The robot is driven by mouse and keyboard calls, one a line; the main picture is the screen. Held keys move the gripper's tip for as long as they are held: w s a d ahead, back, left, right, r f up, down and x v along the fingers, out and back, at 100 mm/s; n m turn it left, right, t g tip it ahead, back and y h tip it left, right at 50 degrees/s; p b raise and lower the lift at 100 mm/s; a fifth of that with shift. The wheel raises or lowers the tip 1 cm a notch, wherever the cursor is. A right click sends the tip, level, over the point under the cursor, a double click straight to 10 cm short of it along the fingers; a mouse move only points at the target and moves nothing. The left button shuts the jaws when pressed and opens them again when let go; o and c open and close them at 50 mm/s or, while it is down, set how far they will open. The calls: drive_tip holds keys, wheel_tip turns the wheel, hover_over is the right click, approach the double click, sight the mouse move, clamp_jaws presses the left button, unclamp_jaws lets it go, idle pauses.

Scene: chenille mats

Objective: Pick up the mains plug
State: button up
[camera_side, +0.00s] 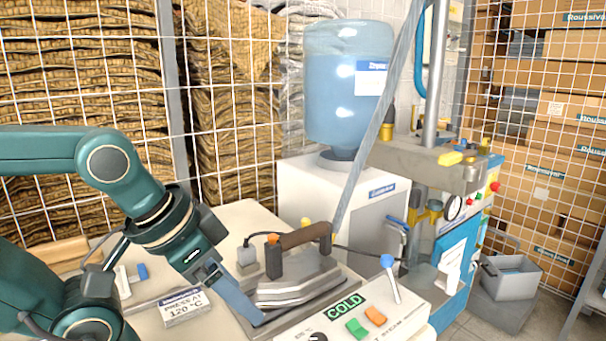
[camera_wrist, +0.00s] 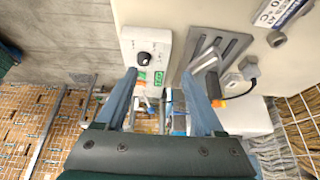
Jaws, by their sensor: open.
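A grey block with a dark cord, which looks like the mains plug (camera_side: 246,256), stands at the left end of the iron (camera_side: 290,288) in the side view. In the wrist view a small grey piece beside a dark cord, likely the same plug (camera_wrist: 247,67), lies right of the fingers. My gripper (camera_side: 256,317) points down at the near left of the iron, apart from the plug. In the wrist view my gripper (camera_wrist: 158,74) has its two blue fingers spread with nothing held between them.
A control box (camera_side: 350,322) with a COLD sign and a blue-topped lever stands at the front right. A "PRESS AT 120 °C" block (camera_side: 185,308) lies to the left. A water dispenser (camera_side: 348,90), slanted grey bar and wire mesh stand behind.

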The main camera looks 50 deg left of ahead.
drive_tip(key=w+a+r+g, duration=0.2)
drive_tip(key=w+a+r, duration=0.7)
drive_tip(key=w+r, duration=0.1)
drive_tip(key=g, duration=0.2)
hover_over(246, 247)
wheel_tip(246, 247, down, 6)
wheel_tip(246, 247, down, 18)
drive_tip(key=shift+r, duration=0.15)
idle(0.4)
clamp_jaws()
